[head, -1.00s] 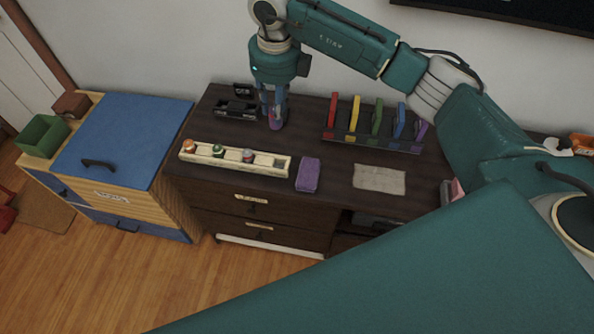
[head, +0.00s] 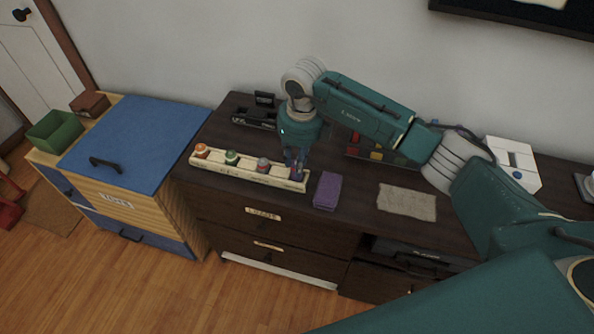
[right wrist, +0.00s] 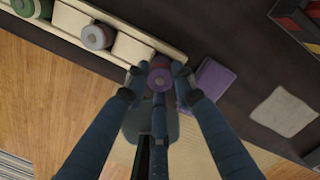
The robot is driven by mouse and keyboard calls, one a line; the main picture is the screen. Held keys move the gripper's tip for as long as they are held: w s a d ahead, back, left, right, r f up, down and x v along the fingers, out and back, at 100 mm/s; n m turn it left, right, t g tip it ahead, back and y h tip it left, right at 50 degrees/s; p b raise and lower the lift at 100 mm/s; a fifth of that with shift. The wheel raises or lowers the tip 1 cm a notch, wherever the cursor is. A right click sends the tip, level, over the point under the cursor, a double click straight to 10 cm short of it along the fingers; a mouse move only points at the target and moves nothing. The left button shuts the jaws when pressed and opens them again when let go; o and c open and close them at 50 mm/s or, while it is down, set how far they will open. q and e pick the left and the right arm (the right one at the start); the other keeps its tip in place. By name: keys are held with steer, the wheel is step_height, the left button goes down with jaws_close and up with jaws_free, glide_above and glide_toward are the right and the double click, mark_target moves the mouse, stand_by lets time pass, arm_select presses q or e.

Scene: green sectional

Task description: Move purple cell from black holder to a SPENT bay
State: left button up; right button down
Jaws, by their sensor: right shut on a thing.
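My right gripper (head: 296,170) is shut on the purple cell (right wrist: 160,78) at the right end of the cream tray (head: 240,175). The fingers largely hide the cell in the head view. In the right wrist view, the gripper (right wrist: 159,75) has its fingers around the cell, beside the tray's end bay; I cannot tell whether the cell rests in it. Orange (head: 201,151), green (head: 232,157) and grey-red (head: 263,165) cells stand in other bays. The black holder (head: 254,119) is at the back left of the dark cabinet. The left gripper is out of view.
A rack with coloured pieces (head: 376,155) is partly hidden behind my arm. A blue-topped chest (head: 135,140) stands left, with a green box (head: 55,132) beyond it.

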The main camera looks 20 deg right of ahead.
step_height(320, 180, down, 2)
steer(key=shift+f+b, duration=0.1)
steer(key=shift+b, duration=0.25)
steer(key=shift+w, duration=0.1)
steer(key=shift+f, duration=0.15)
steer(key=c, duration=1.4)
jaws_free()
steer(key=shift+c, duration=0.2)
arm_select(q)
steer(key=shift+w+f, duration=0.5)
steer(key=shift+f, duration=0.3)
